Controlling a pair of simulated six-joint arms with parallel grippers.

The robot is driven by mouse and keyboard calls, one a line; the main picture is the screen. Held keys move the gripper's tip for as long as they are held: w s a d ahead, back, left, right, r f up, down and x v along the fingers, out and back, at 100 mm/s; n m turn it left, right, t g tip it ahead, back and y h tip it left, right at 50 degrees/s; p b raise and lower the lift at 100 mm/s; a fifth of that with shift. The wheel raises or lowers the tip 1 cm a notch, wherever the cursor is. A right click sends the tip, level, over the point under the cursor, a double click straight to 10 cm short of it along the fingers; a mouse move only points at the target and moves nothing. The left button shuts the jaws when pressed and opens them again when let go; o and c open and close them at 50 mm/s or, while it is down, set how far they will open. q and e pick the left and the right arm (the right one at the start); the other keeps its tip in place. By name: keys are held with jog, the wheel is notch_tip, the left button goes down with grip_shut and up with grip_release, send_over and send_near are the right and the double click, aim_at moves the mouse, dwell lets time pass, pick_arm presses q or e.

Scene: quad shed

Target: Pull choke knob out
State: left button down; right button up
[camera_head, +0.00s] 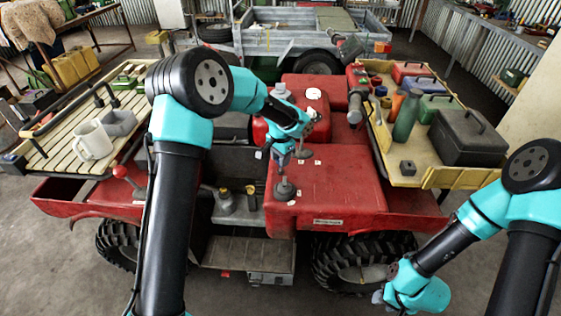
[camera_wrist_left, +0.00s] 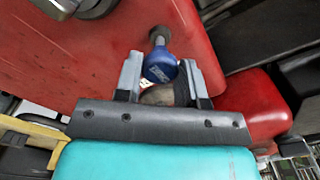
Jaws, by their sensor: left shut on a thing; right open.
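In the head view, my left gripper (camera_head: 281,156) points down over the red quad body (camera_head: 325,190), above a dark round base (camera_head: 285,190); the knob is hard to make out there. My right gripper (camera_head: 379,297) is low at the right, open and away from the knob, its fingers barely visible.
A second dark round base (camera_head: 303,153) stands close behind on the red body. A yellow tray (camera_head: 405,180) with a green bottle (camera_head: 406,116) and black toolbox (camera_head: 468,137) is at right.

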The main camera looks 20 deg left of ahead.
pick_arm(q)
jog(key=shift+r, duration=0.15)
jog(key=c, duration=0.7)
grip_release()
notch_tip(320, 180, up, 17)
jog(key=shift+r, duration=0.2)
